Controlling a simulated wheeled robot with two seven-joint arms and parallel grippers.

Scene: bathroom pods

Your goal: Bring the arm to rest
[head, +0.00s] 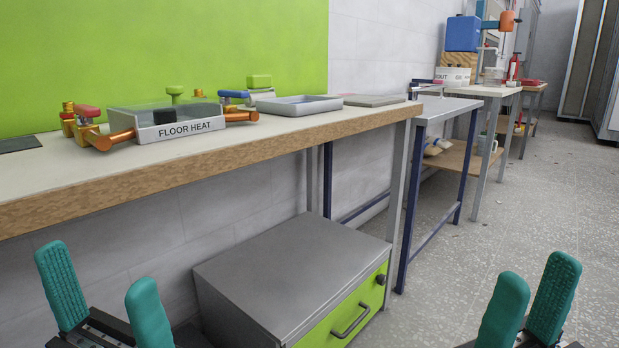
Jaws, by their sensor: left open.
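My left gripper (95,268) is at the lower left, in front of the workbench's front edge. Its two teal fingers point up and stand apart with nothing between them. My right gripper (538,270) is at the lower right, over the speckled floor. Its two teal fingers also point up, with a visible gap and nothing between them. Both grippers are open and empty. Most of both arms is out of view.
A workbench (240,150) at the left bears a box labelled FLOOR HEAT (183,131) and a grey tray (298,106). A grey cabinet (290,270) with a green drawer stands under it. More tables (450,108) follow behind. The floor (540,190) at the right is clear.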

